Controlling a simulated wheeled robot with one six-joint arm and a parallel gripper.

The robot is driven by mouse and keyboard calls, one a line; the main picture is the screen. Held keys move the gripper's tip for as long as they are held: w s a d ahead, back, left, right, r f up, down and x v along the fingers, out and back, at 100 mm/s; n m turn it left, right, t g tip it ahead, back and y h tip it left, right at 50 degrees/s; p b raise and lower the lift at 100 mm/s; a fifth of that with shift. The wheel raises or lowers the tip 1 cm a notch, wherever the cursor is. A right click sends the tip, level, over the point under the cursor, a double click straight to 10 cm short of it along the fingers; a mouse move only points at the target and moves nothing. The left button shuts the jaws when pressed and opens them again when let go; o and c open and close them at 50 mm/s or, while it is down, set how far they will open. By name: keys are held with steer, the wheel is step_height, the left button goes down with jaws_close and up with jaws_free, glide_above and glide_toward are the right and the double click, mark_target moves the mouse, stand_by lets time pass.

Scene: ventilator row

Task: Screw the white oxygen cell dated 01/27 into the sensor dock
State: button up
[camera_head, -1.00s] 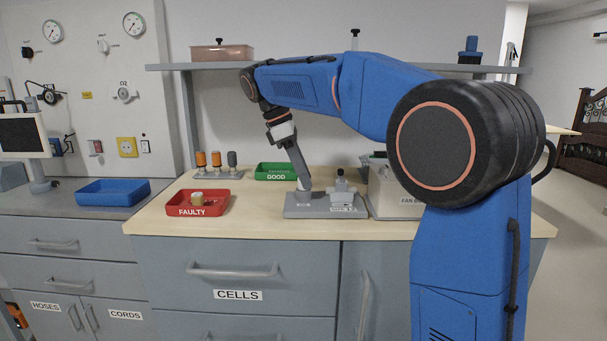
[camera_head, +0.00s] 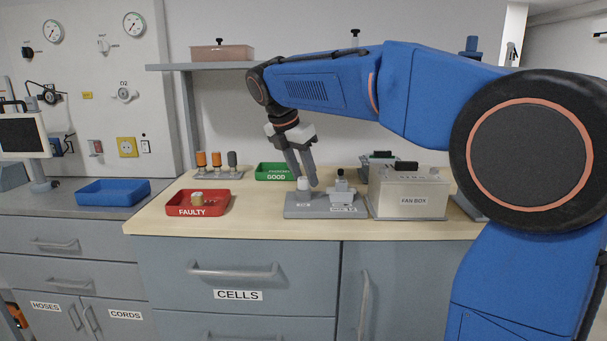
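A small white cell (camera_head: 303,184) stands upright on the left part of the grey sensor dock plate (camera_head: 325,211) on the bench. Its date is too small to read, and I cannot tell how deep it sits in the dock. My gripper (camera_head: 306,181) points down at the cell from above and behind. Its two fingers show apart, with a gap between them. I cannot tell whether the fingertips touch the cell.
A grey fitting (camera_head: 342,191) stands on the plate's right part, close to my gripper. The fan box (camera_head: 408,195) is further right. Left are the red FAULTY tray (camera_head: 197,211), green GOOD tray (camera_head: 275,178) and a rack of cells (camera_head: 217,173).

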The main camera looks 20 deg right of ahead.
stand_by(0.3)
steer(key=n+t, duration=0.1)
steer(key=n, duration=0.2)
steer(key=shift+y, duration=0.3)
steer(key=n+y, duration=0.1)
steer(key=n, duration=0.2)
steer(key=n+t+y, duration=0.1)
steer(key=n, duration=0.2)
jaws_close()
steer(key=shift+m+h, duration=0.5)
steer(key=shift+m, duration=0.8)
steer(key=shift+m+g+h, duration=0.4)
steer(key=shift+m, duration=0.9)
